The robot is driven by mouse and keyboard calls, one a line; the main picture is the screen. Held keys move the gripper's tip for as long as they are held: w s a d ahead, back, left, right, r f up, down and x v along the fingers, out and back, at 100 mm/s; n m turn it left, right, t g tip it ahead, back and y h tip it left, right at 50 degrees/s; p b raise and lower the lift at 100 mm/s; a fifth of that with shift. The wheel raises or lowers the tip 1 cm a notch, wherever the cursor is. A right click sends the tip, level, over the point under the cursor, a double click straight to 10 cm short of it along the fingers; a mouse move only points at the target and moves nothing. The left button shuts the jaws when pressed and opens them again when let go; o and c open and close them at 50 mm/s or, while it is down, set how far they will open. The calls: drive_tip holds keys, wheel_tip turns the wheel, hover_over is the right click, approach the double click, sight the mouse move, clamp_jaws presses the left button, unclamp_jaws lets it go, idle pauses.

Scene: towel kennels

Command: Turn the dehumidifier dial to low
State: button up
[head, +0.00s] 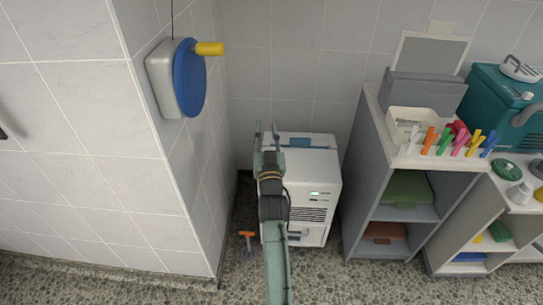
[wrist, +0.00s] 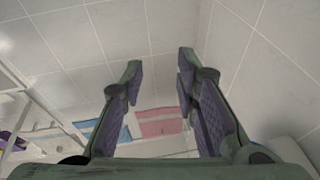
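The white dehumidifier (head: 318,165) stands on the floor against the back wall, with a green-lit display and vent slats on its front. A blue patch (head: 300,142) shows on its top. I cannot make out the dial; my arm covers part of the machine. My gripper (head: 267,132) is in front of the dehumidifier's upper left part in the head view, fingers pointing up in the picture. The wrist view shows the fingers (wrist: 158,90) apart with nothing between them. Beyond them lie a blue patch (wrist: 108,130) and a pink patch (wrist: 157,122); I cannot tell whether these include the dial.
A blue wheel with a yellow handle (head: 190,78) is mounted on the left tiled wall. An orange-handled tool (head: 247,236) is on the floor at left.

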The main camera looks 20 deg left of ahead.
drive_tip(key=s+d+f+m+g+h+b, duration=0.1)
drive_tip(key=s+d+f+m, duration=0.2)
drive_tip(key=f, duration=0.8)
drive_tip(key=s+d+f+m+h+b, duration=0.1)
drive_tip(key=s+f+m+h, duration=0.2)
drive_tip(key=f, duration=0.8)
drive_tip(key=s+d+f+m+g+b, duration=0.1)
drive_tip(key=s+f+m, duration=0.3)
drive_tip(key=f, duration=0.8)
drive_tip(key=w+a+n, duration=0.1)
drive_tip(key=w+a, duration=0.1)
drive_tip(key=w, duration=0.7)
drive_tip(key=shift+a+r, duration=0.2)
drive_tip(key=shift+a, duration=0.05)
clamp_jaws()
